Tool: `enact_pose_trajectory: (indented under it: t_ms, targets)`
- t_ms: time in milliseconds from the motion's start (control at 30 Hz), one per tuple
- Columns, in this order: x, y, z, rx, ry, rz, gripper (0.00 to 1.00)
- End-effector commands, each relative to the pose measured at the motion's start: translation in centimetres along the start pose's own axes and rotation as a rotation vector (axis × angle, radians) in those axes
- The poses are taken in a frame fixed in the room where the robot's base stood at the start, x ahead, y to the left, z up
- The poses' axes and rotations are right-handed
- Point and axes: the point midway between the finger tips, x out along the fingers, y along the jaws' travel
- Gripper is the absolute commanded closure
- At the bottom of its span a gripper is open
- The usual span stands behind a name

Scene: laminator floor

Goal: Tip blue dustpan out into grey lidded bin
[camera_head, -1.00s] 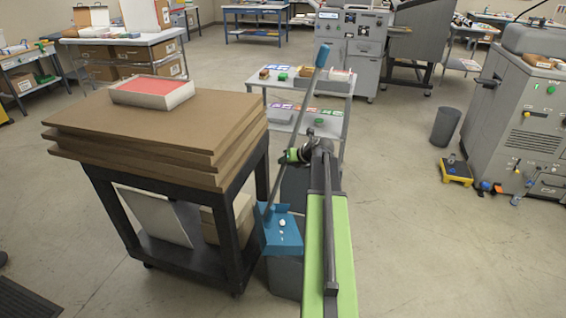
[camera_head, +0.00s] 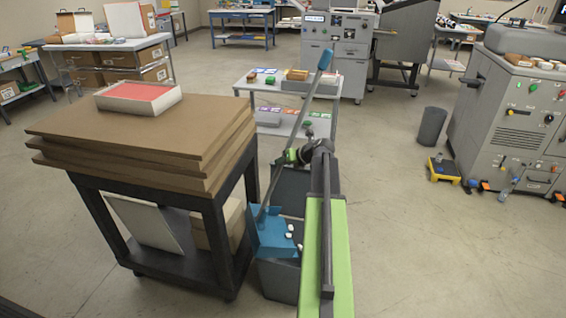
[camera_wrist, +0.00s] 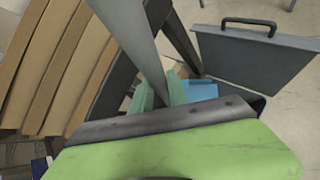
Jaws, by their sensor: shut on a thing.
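The blue dustpan (camera_head: 268,232) is tilted over the open grey bin (camera_head: 278,280), beside the black cart. White bits (camera_head: 290,235) lie near its right edge. Its long grey handle rises to a blue grip (camera_head: 325,58). My gripper (camera_head: 291,157) is shut on this handle. In the wrist view, my fingers (camera_wrist: 161,95) close around the grey handle (camera_wrist: 135,30), and part of the blue dustpan (camera_wrist: 201,90) shows beyond them. The bin's grey lid (camera_wrist: 255,62) stands raised, with a dark handle. My arm hides part of the bin.
A black cart (camera_head: 222,240) stacked with brown boards (camera_head: 130,150) stands close left of the bin. A light shelf cart (camera_head: 265,82) is behind. Grey machines stand at the back and right. The floor (camera_head: 400,240) to the right is open.

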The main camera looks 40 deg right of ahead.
Motion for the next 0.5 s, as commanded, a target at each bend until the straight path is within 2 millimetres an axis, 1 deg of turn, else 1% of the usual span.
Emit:
enact_pose_trajectory:
  t_ms: [67,500]
  targets:
    - [0.1,0.3,0.0,-0.003,0.0,-0.002,1.0]
    - [2.0,4.6,-0.8,-0.074,0.019,-0.072,1.0]
